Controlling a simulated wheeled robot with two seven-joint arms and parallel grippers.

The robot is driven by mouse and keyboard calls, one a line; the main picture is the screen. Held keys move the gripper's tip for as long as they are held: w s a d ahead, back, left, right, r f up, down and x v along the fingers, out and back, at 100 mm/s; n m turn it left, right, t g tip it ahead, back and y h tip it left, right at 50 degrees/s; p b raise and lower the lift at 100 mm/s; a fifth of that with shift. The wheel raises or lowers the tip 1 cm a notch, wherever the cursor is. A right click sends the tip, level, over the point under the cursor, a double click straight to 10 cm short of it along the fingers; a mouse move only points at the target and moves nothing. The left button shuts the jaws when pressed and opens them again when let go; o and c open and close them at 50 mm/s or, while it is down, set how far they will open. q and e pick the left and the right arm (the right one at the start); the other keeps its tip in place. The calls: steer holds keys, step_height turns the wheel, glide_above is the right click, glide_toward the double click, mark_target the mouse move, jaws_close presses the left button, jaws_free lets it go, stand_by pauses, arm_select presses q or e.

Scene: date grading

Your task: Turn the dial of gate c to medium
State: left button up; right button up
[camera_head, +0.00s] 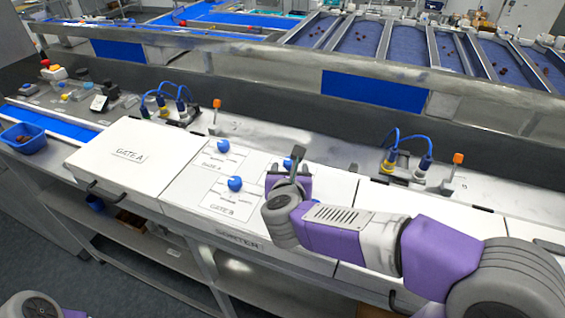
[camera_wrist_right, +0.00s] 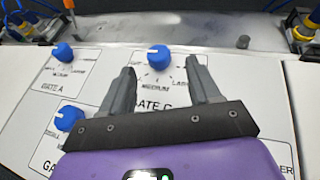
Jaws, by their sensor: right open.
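The gate C dial is a round blue knob (camera_wrist_right: 158,57) on the white panel, above the printed words MEDIUM and GATE C in the right wrist view. A white mark shows on its left side; I cannot tell for sure which setting it points to. My right gripper (camera_wrist_right: 161,66) is open, with one finger on each side of the dial in that view and no visible contact. In the head view, my right gripper (camera_head: 290,168) is over the panel and mostly hides the gate C dial. My left gripper is out of view.
The gate A dial (camera_head: 223,146) and gate B dial (camera_head: 235,184) stand left of my right gripper. An orange-tipped lever (camera_head: 217,104) and blue cables (camera_head: 172,92) stand behind the panel. The white GATE A cover (camera_head: 110,170) lies to the left.

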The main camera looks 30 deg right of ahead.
mark_target(290, 162)
steer(key=x, duration=0.5)
steer(key=shift+w+f, duration=0.15)
steer(key=shift+w, duration=0.2)
